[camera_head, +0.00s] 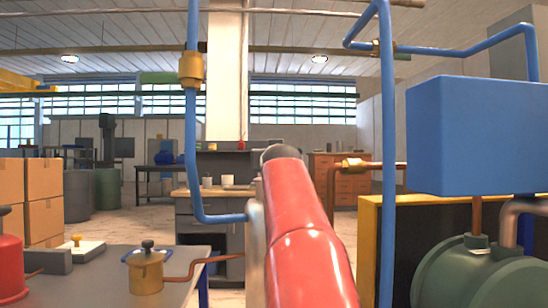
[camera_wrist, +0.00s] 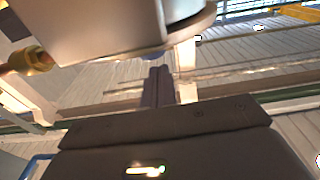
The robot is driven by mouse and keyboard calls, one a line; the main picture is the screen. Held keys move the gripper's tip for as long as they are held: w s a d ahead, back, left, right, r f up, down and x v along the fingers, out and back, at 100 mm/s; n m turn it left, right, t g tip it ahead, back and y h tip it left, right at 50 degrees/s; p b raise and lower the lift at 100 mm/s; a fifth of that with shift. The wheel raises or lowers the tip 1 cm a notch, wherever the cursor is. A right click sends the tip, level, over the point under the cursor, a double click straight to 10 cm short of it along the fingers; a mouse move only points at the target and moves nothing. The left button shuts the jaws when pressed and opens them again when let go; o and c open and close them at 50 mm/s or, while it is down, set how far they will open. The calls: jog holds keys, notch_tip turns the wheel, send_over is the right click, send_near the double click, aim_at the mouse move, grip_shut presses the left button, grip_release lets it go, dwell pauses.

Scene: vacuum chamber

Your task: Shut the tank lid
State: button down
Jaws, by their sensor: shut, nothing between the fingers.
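In the wrist view a large pale metal cylinder, seemingly the tank (camera_wrist: 110,28), fills the upper left. A dark-edged round rim (camera_wrist: 207,20) runs around its end; I cannot tell whether this rim is the lid or the tank mouth. My gripper (camera_wrist: 159,70) is shut and empty, its dark fingers together just below the cylinder's edge. I cannot tell whether they touch it. In the head view my red arm hides the gripper and most of the tank; a pale curved strip (camera_head: 256,255) shows at the arm's left edge.
A copper pipe with a brass fitting (camera_head: 350,165) runs in from the right; a brass fitting (camera_wrist: 32,60) also shows in the wrist view. Blue pipes (camera_head: 388,200) stand on both sides of my arm. A blue box (camera_head: 475,135) and green cylinder (camera_head: 480,275) crowd the right.

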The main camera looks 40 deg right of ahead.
jog(key=r+p, duration=0.2)
jog(key=r, duration=0.1)
jog(key=r+p, duration=0.1)
jog(key=shift+s+a+r, duration=0.25)
jog(key=shift+s+r, duration=0.05)
jog(key=r+b+v, duration=0.1)
jog(key=b+v, duration=0.1)
jog(key=v, duration=0.7)
jog(key=shift+r, duration=0.35)
